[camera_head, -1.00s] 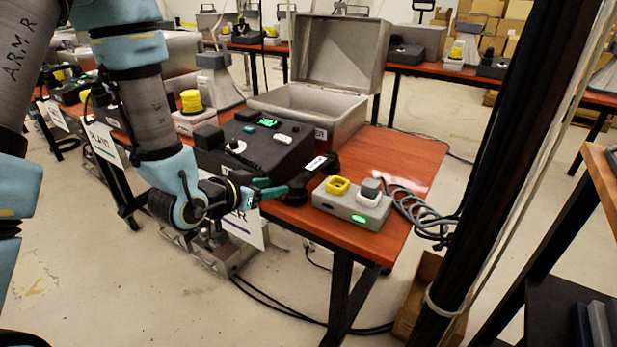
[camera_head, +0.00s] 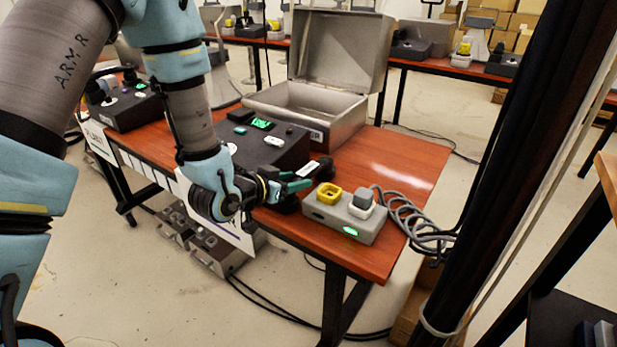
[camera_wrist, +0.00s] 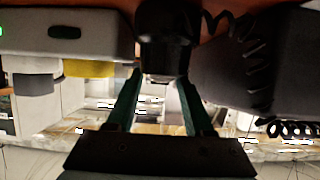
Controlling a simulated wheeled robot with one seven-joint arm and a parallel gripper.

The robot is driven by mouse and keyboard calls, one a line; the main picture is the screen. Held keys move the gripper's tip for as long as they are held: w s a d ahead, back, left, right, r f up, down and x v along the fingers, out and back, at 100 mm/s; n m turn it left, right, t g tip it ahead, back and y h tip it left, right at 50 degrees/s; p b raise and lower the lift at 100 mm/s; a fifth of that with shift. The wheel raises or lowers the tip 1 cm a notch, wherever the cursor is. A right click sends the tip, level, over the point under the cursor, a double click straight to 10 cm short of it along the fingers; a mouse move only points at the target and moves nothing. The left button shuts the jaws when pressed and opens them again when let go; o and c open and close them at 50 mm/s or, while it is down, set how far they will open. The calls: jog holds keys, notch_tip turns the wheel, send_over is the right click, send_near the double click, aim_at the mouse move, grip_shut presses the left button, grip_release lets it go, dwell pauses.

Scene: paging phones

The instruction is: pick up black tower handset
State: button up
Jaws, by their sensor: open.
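The black handset (camera_head: 325,167) lies on the wooden table between the black phone base (camera_head: 268,147) and a grey button box. A white label shows on its upper side. My gripper (camera_head: 299,184) is open at the handset's near end and covers part of it in the head view. In the wrist view, which looks upside down, the dark end of the handset (camera_wrist: 165,30) is at the top middle, just ahead of and between my spread teal fingers (camera_wrist: 159,75). I cannot tell whether the fingers touch it.
The grey box (camera_head: 345,215) with yellow and grey buttons stands close to the right of the handset, with a coiled grey cable (camera_head: 410,215) beside it. An open metal case (camera_head: 318,112) stands behind the phone base. A black post (camera_head: 500,180) rises at right.

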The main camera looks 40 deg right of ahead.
aim_at(308, 174)
jog(key=shift+r+p+x, duration=0.2)
jog(key=shift+p+x, duration=0.3)
jog(key=shift+x, duration=0.95)
jog(key=shift+r+p+x, duration=0.15)
jog(key=shift+p+x, duration=0.35)
jog(key=shift+x, duration=0.95)
jog(key=shift+d, duration=0.1)
grip_shut()
